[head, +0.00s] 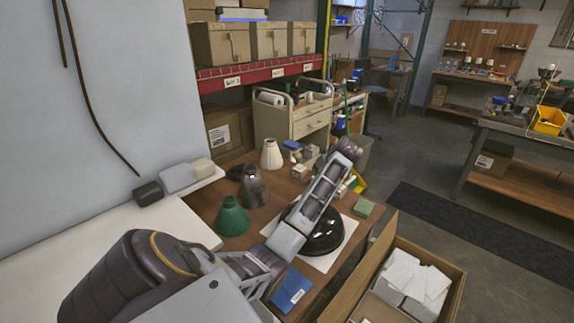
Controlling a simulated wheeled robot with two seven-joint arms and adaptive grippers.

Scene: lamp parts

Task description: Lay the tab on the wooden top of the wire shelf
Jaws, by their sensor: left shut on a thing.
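My left arm reaches in from the lower left over a brown wooden surface (283,193). My left gripper (354,160), at the arm's far end, shows small and is mostly hidden by my own wrist. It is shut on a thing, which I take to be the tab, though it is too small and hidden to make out. I cannot tell for sure whether the wooden surface is the wire shelf's top; no wire frame shows under it. My right gripper is not in view.
Green (233,216), grey (252,187) and cream (271,154) lamp shades stand on the wooden surface. A black dome (325,235) lies under my forearm, near a blue packet (292,289). An open carton (449,279) stands at lower right.

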